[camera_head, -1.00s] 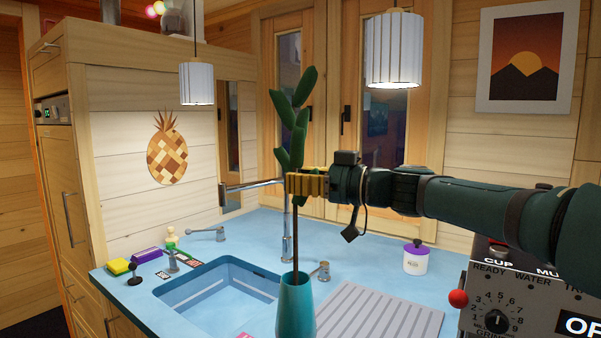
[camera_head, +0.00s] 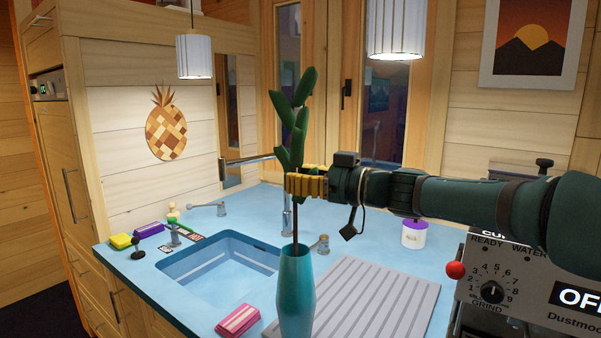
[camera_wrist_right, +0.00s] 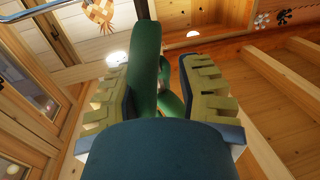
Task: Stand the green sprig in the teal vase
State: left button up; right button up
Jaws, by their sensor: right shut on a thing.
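The green sprig (camera_head: 297,122) is upright, with thick leaves on top and a thin brown stem below. My right gripper (camera_head: 292,185) comes in from the right and is shut on the sprig's stem, just under the leaves. The teal vase (camera_head: 297,297) stands upright on the counter, directly below it in the head view. The stem's lower end meets the vase's mouth in the picture; I cannot tell whether it is inside. In the right wrist view the green leaves (camera_wrist_right: 146,75) rise between the two yellow finger pads. My left gripper is not in view.
Left of the vase are the blue sink (camera_head: 215,270) and a pink-striped packet (camera_head: 238,320). A grey ribbed drainboard (camera_head: 375,300) lies to its right, and the faucet (camera_head: 287,215) stands behind. A white jar (camera_head: 414,234) and a coffee machine (camera_head: 520,290) stand further right.

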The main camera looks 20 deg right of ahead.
jog(key=shift+f, duration=0.15)
jog(key=o, duration=1.1)
jog(key=shift+o, duration=0.2)
jog(key=v, duration=1.2)
